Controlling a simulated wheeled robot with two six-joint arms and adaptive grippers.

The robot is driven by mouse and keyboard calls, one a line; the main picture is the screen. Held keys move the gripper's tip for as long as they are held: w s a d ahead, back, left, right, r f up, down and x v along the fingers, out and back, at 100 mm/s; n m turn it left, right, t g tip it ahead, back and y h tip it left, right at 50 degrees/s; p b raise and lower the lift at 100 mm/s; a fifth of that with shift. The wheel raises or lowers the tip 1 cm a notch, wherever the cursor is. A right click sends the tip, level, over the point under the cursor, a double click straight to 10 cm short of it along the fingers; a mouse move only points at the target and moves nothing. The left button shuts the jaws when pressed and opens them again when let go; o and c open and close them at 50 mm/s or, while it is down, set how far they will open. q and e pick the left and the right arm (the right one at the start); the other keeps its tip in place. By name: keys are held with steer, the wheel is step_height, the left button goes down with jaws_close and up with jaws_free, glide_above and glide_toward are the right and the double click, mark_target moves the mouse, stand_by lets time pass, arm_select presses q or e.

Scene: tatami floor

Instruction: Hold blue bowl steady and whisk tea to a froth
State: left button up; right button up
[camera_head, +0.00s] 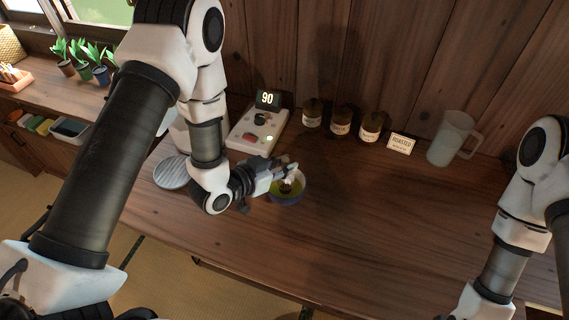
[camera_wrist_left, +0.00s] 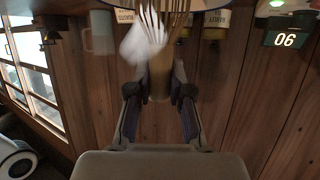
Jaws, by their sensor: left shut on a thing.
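The blue bowl (camera_head: 289,201) sits on the wooden counter with yellow-green tea (camera_head: 291,192) in it. My left gripper (camera_head: 283,174) reaches over the bowl from the left, its fingertips above the bowl's far part. In the left wrist view the gripper (camera_wrist_left: 159,78) is shut on the light tan handle of a whisk (camera_wrist_left: 158,90). The whisk's thin tines (camera_wrist_left: 176,18) run to the top edge of that view. A blurred white shape (camera_wrist_left: 143,38) overlaps them; I cannot tell what it is. My right gripper is out of view, and nothing is seen holding the bowl.
A white device (camera_head: 258,133) with a "90" display (camera_head: 267,98) stands behind the bowl. A round slatted disc (camera_head: 173,172) lies left. Several brown jars (camera_head: 341,122), a sign (camera_head: 400,143) and a clear pitcher (camera_head: 453,138) line the wall. The counter's middle right is clear.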

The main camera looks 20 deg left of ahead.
arm_select(q)
steer(key=shift+r+p, duration=2.9)
steer(key=shift+r, duration=1.15)
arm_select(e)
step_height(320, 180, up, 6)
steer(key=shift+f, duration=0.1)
arm_select(q)
steer(key=shift+f, duration=0.1)
